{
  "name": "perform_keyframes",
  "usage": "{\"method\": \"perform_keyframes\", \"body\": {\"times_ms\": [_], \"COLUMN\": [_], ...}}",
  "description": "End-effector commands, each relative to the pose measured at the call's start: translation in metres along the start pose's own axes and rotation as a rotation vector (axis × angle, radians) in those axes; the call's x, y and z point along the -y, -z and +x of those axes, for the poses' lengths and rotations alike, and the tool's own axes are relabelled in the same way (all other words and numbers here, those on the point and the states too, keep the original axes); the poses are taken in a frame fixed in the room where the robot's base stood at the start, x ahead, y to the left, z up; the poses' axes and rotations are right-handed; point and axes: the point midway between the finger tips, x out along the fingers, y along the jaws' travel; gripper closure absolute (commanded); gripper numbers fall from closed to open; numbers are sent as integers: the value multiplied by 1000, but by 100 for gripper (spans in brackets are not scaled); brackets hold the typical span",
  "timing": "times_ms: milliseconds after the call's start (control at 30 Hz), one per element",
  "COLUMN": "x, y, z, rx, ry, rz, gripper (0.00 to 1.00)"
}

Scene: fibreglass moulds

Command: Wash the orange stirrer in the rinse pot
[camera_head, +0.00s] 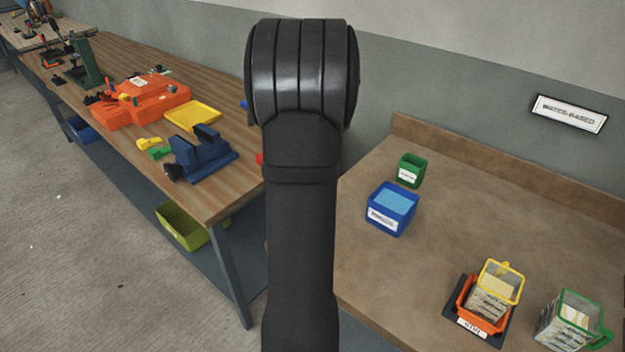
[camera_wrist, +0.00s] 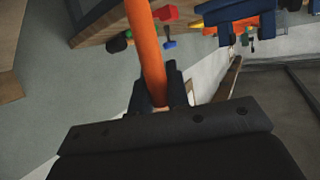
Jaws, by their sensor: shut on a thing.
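My gripper (camera_wrist: 160,92) is shut on the orange stirrer (camera_wrist: 147,45) in the wrist view. The stirrer's shaft runs from the jaws up past the top edge, so its far end is out of frame. In the head view my own arm fills the middle, and neither gripper nor stirrer shows. A blue pot (camera_head: 387,220) with light blue contents stands on the brown counter at right. It looks like the rinse pot, but its label is too small to read.
A small green pot (camera_head: 408,175) stands behind the blue one. An orange pot and a yellow-rimmed container (camera_head: 502,280) stand at the front right, beside a green-rimmed container (camera_head: 573,320). The wooden bench (camera_head: 205,190) at left holds a blue vise (camera_head: 205,158) and an orange case (camera_head: 140,100).

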Motion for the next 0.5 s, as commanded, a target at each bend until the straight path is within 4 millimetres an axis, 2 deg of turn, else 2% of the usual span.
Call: {"method": "perform_keyframes", "body": {"times_ms": [233,500], "x": [-2,-4], "y": [14,20], "z": [6,9], "rx": [-14,-26], "ry": [-119,-264], "rz": [40,83], "gripper": [100,100]}}
